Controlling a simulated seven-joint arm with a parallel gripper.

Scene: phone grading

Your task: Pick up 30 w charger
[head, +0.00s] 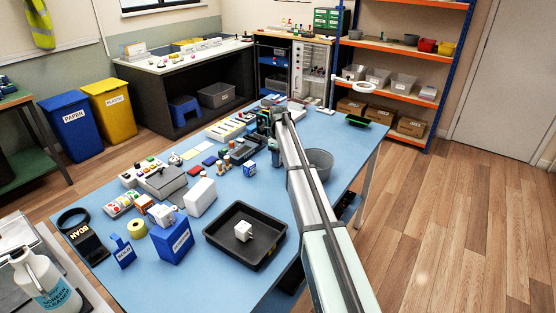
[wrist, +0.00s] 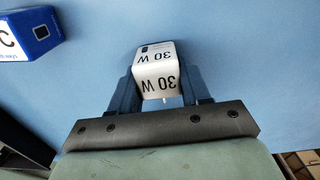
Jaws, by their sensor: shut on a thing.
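The 30 W charger (wrist: 157,73) is a small white block with "30 W" printed in dark letters on two faces. It shows in the wrist view, with a metal prong at its near end. My gripper (wrist: 160,88) is shut on it, with one blue-grey finger against each side. Blue table surface shows around the charger; I cannot tell how far it is above the table. In the head view my arm reaches over the table, and I cannot make out the charger there.
A black tray (head: 222,254) with a white cube (head: 243,231) inside lies at the table's front. A blue-and-white box (wrist: 30,33) lies at upper left in the wrist view. Many small items crowd the table's middle. A grey bin (head: 320,163) stands right of my arm.

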